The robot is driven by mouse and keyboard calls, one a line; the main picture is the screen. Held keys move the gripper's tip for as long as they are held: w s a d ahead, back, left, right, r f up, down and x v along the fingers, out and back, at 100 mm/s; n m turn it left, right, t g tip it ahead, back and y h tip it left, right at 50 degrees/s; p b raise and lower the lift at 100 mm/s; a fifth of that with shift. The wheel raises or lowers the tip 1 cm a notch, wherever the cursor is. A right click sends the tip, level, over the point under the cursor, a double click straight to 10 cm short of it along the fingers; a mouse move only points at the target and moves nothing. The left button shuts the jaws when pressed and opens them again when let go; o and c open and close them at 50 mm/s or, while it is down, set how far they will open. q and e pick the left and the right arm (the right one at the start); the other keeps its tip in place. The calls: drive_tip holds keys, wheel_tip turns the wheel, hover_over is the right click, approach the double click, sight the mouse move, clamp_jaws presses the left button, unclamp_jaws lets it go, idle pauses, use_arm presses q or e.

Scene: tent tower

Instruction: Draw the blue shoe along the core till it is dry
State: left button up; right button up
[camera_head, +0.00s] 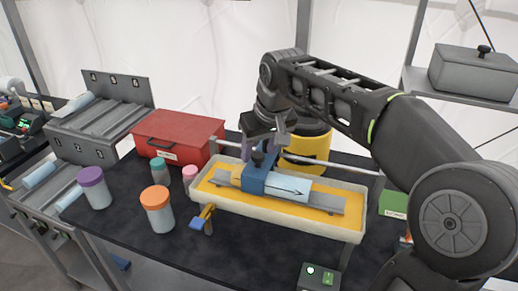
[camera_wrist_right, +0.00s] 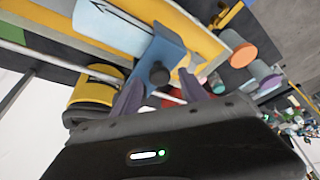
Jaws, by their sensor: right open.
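The blue shoe (camera_head: 258,184) with a dark knob on top sits over the core (camera_head: 288,187), near its left part. The core is pale blue with a dark arrow pointing right, and a yellow part shows left of the shoe. It lies in a long cream tray (camera_head: 352,222) with a yellow inside. My right gripper (camera_head: 262,151) is just above the shoe, open, its purple fingers near the knob. In the right wrist view the shoe (camera_wrist_right: 165,50) and its knob show ahead of the open fingers (camera_wrist_right: 161,94). My left gripper is not in view.
A red toolbox (camera_head: 180,133) and a yellow-and-black container (camera_head: 308,148) stand behind the tray. Jars with purple (camera_head: 94,190) and orange (camera_head: 159,210) lids stand to the left. A metal rail runs behind the tray.

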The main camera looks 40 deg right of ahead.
drive_tip(key=shift+w+f, duration=0.1)
drive_tip(key=shift+f, duration=0.25)
drive_tip(key=shift+c, duration=0.5)
clamp_jaws()
idle(0.8)
